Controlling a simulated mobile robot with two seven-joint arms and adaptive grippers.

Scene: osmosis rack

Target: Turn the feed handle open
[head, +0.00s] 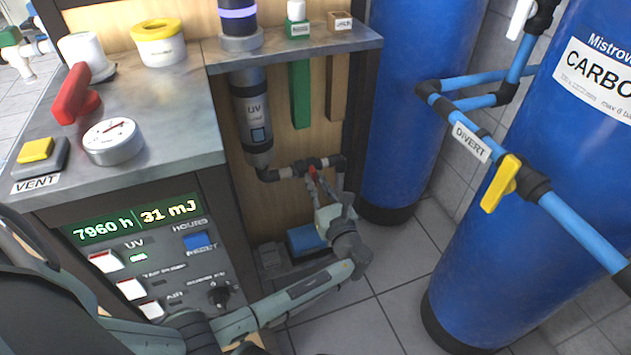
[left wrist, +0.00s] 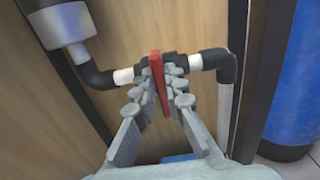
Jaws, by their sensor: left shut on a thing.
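The red handle (head: 311,170) sits on the black and white pipe below the grey UV cylinder (head: 254,118). It carries no readable label, and I take it for the feed handle. In the left wrist view the red handle (left wrist: 159,82) stands nearly upright in the picture, across the pipe's run. My left gripper (head: 320,184) reaches down to it in the cabinet bay. In the left wrist view its fingers (left wrist: 160,84) are shut on the handle from both sides. They hide part of the valve body. My right gripper is not in view.
The counter (head: 185,115) holds a gauge (head: 113,141), a red lever (head: 74,95) and a yellow VENT switch (head: 36,150). A yellow DIVERT handle (head: 500,183) is on the blue pipe at right. Blue tanks stand beside the bay. The wood panel (left wrist: 90,140) is close behind the pipe.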

